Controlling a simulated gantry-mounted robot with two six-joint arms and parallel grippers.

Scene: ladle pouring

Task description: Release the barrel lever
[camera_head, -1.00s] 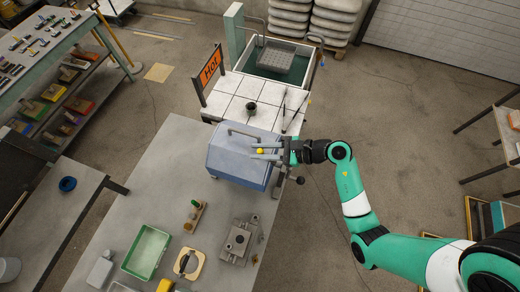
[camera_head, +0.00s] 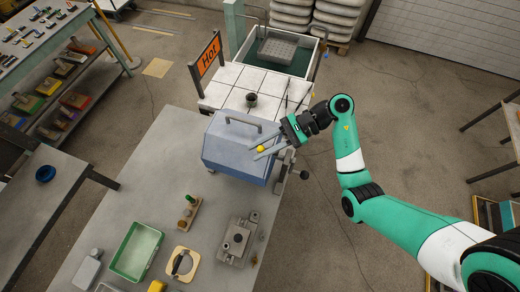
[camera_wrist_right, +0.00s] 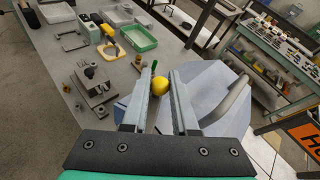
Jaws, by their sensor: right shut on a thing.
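A blue-grey box-like barrel (camera_head: 228,150) with a bar handle on top stands at the far end of the grey bench. The lever's yellow ball knob (camera_head: 260,149) shows against its right part. My right gripper (camera_head: 262,150) comes in from the upper right and is shut on the knob. In the right wrist view the knob (camera_wrist_right: 160,86) sits between the two long grey fingers, with the barrel (camera_wrist_right: 215,85) behind and to the right. The lever's shaft is mostly hidden. My left gripper is in neither view.
A black-knobbed crank (camera_head: 304,174) sticks out right of the barrel. Behind it are a white tiled table (camera_head: 230,85) with a small dark cup (camera_head: 251,99) and an orange Hot sign (camera_head: 209,54). A green tray (camera_head: 137,250) and a metal mould (camera_head: 238,238) lie nearer on the bench.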

